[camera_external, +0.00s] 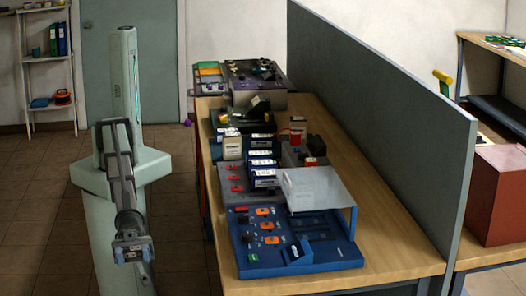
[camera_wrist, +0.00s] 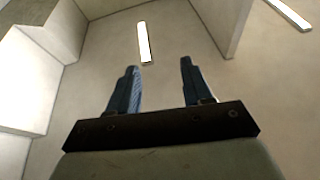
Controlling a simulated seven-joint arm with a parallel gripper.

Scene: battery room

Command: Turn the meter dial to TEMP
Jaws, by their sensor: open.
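My gripper (camera_external: 133,252) hangs at the front left, off the workbench's left side and well apart from the equipment. In the wrist view its two fingers (camera_wrist: 158,68) are spread with nothing between them; that view shows only pale walls, ceiling and light strips. I cannot pick out the meter, its dial or a TEMP mark for certain. A blue panel (camera_external: 296,258) with orange sockets and small knobs lies at the near end of the bench. A grey unit with dark knobs (camera_external: 255,76) stands at the far end. Labels are too small to read.
The wooden workbench (camera_external: 385,235) carries several blue-and-white battery boxes (camera_external: 263,170) and a raised clear-grey cover (camera_external: 318,188). A tall grey partition (camera_external: 400,120) runs along its right side. Bare wood lies between the equipment and partition. A shelf (camera_external: 45,58) stands at the back left.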

